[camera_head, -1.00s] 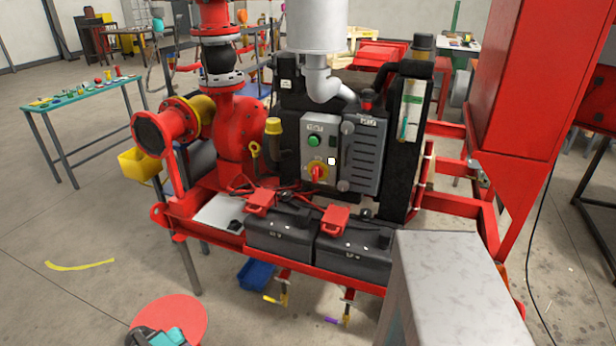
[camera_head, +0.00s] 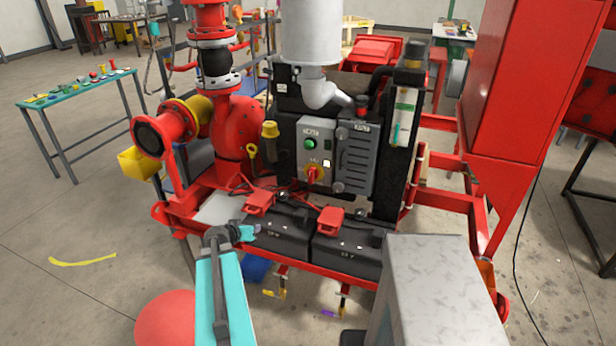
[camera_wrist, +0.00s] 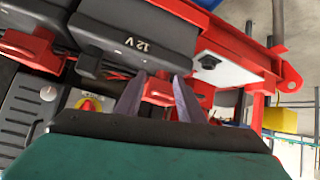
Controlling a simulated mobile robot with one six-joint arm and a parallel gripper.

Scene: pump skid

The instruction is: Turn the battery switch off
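The battery switch, a red rotary knob on a yellow plate (camera_head: 314,174), sits low on the grey control panel (camera_head: 324,146) in the head view. Its handle looks roughly upright, but its exact setting is too small to read. In the wrist view, the switch (camera_wrist: 88,104) shows at the left, partly cut off by the gripper body. My gripper (camera_head: 253,230) is low in front of the left battery, below and left of the switch and apart from it. In the wrist view, my gripper (camera_wrist: 158,90) has its two fingers parted, with nothing held. A red terminal cover (camera_wrist: 160,84) shows behind the gap.
Two black batteries (camera_head: 276,240) with red terminal covers (camera_head: 329,219) and cables stand before the panel. A green button (camera_head: 311,144) is above the switch. The red pump (camera_head: 236,128) is left, and a tall red cabinet (camera_head: 515,80) is right. Air before the panel looks clear.

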